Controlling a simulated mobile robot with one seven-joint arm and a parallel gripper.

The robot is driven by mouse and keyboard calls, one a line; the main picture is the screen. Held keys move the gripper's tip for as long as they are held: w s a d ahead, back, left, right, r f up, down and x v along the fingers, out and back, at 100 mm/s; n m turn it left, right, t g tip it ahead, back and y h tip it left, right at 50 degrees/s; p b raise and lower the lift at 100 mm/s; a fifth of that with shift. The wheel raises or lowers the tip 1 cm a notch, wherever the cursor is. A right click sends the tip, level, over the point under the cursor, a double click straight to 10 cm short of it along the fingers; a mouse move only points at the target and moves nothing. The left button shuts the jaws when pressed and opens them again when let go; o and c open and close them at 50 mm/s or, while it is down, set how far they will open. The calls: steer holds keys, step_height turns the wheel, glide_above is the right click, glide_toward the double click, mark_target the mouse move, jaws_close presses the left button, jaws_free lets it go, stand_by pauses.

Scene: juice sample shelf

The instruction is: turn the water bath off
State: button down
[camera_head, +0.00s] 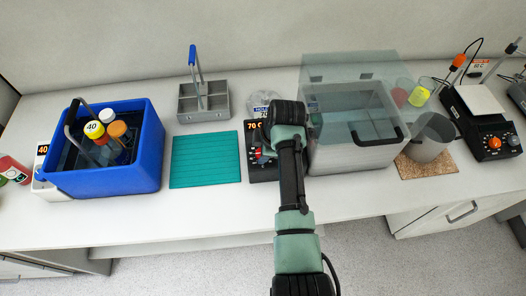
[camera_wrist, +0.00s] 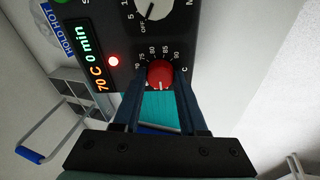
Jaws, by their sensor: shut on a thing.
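The water bath (camera_head: 350,152) is a steel tank with a clear raised lid, right of my gripper in the head view. Its dark control panel (camera_head: 262,168) stands at its left side. A second, pale dial (camera_wrist: 153,8) marked OFF is partly cut off at the top edge.
A blue bath (camera_head: 117,178) with bottles and a 40 display stands at left. A green mat (camera_head: 206,160) lies left of the panel. A grey caddy (camera_head: 203,108) stands behind it. A steel beaker (camera_head: 429,142) and stirrer (camera_head: 490,135) stand at right.

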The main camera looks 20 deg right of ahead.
steer(key=n+b, duration=0.1)
steer(key=n, duration=0.3)
steer(key=shift+w+n+g, duration=0.1)
steer(key=shift+n+g, duration=0.2)
steer(key=shift+g, duration=0.1)
steer(key=shift+n+b, duration=0.75)
steer(key=shift+n, duration=1.15)
steer(key=shift+g, duration=0.3)
steer(key=shift+c, duration=2.2)
jaws_free()
steer(key=shift+r, duration=0.15)
steer(key=b+v, duration=0.1)
steer(key=v, duration=1.1)
steer(key=shift+r+b, duration=0.3)
steer(key=shift+r, duration=0.05)
steer(key=shift+d, duration=0.1)
